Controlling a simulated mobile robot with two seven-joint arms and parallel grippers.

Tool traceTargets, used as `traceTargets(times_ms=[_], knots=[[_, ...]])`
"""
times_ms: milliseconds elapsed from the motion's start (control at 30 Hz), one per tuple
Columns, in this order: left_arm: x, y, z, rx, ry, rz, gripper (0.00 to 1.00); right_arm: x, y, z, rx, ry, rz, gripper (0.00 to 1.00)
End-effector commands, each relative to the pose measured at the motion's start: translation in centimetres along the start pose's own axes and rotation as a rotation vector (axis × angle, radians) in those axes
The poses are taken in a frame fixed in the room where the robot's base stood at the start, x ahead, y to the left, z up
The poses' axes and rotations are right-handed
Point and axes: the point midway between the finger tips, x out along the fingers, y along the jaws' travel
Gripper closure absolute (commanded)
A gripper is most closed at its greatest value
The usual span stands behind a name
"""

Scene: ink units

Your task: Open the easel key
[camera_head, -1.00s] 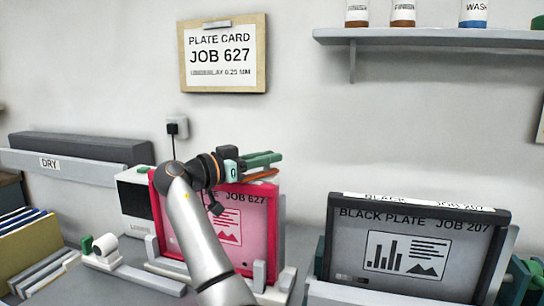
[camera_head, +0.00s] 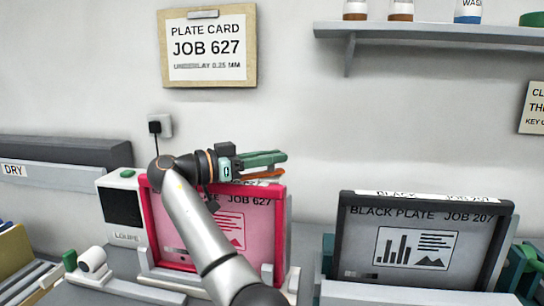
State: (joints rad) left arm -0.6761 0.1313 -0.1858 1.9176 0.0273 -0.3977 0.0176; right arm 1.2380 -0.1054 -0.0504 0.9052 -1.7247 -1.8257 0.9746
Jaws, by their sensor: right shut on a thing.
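My right gripper (camera_head: 268,165) is at the top right of the pink plate (camera_head: 175,225), in front of it or just above its top edge. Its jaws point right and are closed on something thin. Green pieces and an orange-brown strip show at the jaws, and I cannot tell which is held. The pink plate reads JOB 627 and stands upright in a light grey easel (camera_head: 152,286). My arm hides the middle of the plate. No easel key can be clearly made out. My left gripper is not in view.
A dark-framed black plate (camera_head: 345,235), JOB 207, stands at the right, with green parts (camera_head: 522,262) beside it. A loupe box (camera_head: 120,207) is left of the pink plate. A plate card (camera_head: 208,48) hangs on the wall, and a shelf (camera_head: 430,30) holds bottles.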

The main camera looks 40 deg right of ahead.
Motion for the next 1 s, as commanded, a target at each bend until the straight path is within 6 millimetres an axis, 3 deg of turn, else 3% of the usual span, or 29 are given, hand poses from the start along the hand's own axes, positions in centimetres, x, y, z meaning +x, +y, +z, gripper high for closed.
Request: traceTargets(times_ms=[367, 400, 633, 1000], knots=[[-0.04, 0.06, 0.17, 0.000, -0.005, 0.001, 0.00, -0.01, 0.00, -0.08, 0.001, 0.000, 0.000, 1.00], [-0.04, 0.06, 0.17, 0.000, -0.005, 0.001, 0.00, -0.01, 0.00, -0.08, 0.001, 0.000, 0.000, 0.75], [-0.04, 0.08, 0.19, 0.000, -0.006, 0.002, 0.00, 0.00, 0.01, -0.05, 0.001, 0.000, 0.001, 0.49], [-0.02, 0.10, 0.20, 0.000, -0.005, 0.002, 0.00, 0.08, 0.00, 0.01, 0.000, 0.000, 0.001, 0.47]])
